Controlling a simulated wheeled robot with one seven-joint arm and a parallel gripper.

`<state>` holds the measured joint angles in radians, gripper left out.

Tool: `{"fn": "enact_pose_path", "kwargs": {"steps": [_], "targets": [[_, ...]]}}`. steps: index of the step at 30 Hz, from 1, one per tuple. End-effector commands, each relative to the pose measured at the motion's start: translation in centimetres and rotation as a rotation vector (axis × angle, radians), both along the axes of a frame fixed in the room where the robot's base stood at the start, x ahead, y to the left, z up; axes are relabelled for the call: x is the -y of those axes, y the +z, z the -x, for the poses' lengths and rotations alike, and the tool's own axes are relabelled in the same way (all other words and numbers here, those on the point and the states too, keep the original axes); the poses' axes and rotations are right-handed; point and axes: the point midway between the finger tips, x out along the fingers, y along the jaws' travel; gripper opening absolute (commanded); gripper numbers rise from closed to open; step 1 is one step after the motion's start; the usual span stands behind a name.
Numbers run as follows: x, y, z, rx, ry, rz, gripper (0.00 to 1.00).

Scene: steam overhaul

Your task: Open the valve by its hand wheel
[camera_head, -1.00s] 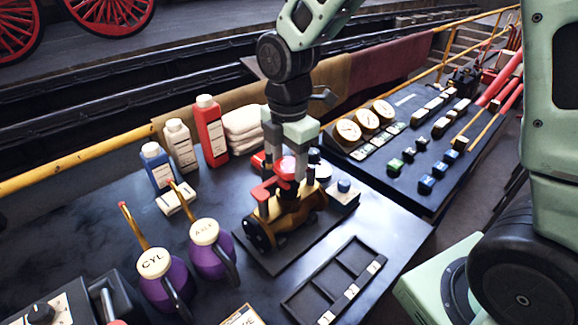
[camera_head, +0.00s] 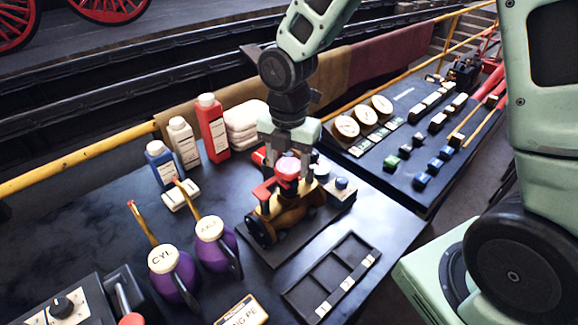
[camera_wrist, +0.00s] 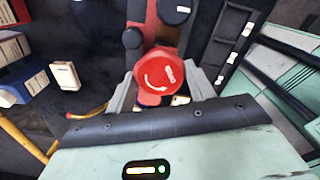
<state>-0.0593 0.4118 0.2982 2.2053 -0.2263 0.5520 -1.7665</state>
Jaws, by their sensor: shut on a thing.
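The valve (camera_head: 270,226) is a brass body on a dark base plate on the dark table, with a red hand wheel (camera_head: 287,169) on top. In the wrist view the red hand wheel (camera_wrist: 158,74) is seen from above, with a white curved arrow and a small mark on its top. My gripper (camera_head: 288,158) comes down from above and is shut on the hand wheel. In the wrist view my gripper (camera_wrist: 160,92) has one finger on each side of the wheel. The wheel's lower edge is partly hidden by my gripper.
Purple oil cans (camera_head: 211,245) stand left of the valve. Bottles, including a red one (camera_head: 212,128), and folded cloths (camera_head: 246,121) stand behind. A divided black tray (camera_head: 332,277) lies in front. A panel with gauges (camera_head: 346,127) is at the right.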

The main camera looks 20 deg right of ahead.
Motion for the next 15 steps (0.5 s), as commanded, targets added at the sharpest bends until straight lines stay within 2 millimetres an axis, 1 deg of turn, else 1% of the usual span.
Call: {"fn": "enact_pose_path", "kwargs": {"steps": [1, 15], "targets": [[0.0, 0.45, -0.03, -0.001, 0.033, -0.001, 0.27], [-0.03, 0.38, -0.03, 0.0, 0.352, -0.001, 0.27]]}}
